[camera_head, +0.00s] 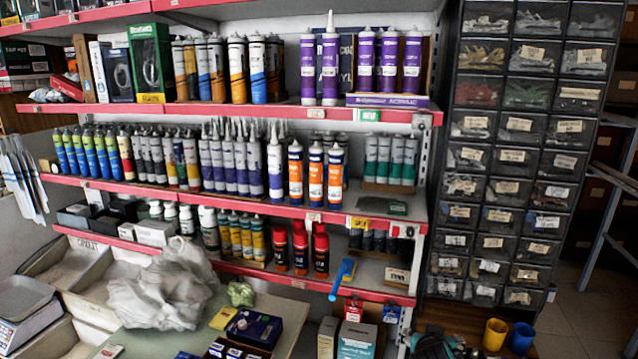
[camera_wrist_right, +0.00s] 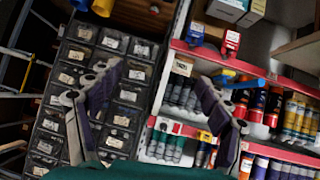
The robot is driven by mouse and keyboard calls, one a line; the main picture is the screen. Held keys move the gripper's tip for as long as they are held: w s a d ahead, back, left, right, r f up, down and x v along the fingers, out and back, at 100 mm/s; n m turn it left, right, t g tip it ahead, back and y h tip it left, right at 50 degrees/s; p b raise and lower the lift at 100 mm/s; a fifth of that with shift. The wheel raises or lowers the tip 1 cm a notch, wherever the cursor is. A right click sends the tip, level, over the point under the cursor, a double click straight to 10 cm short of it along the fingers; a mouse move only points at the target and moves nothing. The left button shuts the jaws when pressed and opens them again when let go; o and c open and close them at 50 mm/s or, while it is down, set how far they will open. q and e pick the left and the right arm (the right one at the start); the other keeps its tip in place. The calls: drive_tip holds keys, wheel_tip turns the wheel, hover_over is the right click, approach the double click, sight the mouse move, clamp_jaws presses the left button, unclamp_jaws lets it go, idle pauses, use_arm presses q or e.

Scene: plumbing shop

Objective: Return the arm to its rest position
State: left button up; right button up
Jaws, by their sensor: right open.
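My right gripper (camera_wrist_right: 160,76) shows in the wrist view with its two dark jointed fingers spread wide. It is open, and nothing is between the fingers. Behind the gap stand the drawer cabinet (camera_wrist_right: 92,75) and the end of the red-edged shelves (camera_wrist_right: 178,128), apart from the fingers as far as I can tell. The wrist picture is tilted against the head view. I cannot make out either gripper in the head view. My left gripper is in neither view.
Red-edged shelves (camera_head: 270,108) hold several sealant tubes. A blue-handled tool (camera_head: 343,278) sticks out from the lower shelf. A drawer cabinet (camera_head: 515,150) stands right. A crumpled plastic bag (camera_head: 165,290) and boxes lie on the counter. Yellow (camera_head: 495,334) and blue (camera_head: 521,338) cups stand lower right.

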drive_tip(key=s+a+f+n+g+y, duration=0.1)
drive_tip(key=s+a+f+y, duration=0.1)
drive_tip(key=s, duration=0.8)
drive_tip(key=s+a+f+n+g+y, duration=0.2)
drive_tip(key=s+a+f, duration=0.2)
drive_tip(key=s, duration=0.6)
drive_tip(key=shift+s+a+f, duration=0.15)
drive_tip(key=shift+s+a, duration=0.05)
drive_tip(key=shift+a, duration=0.75)
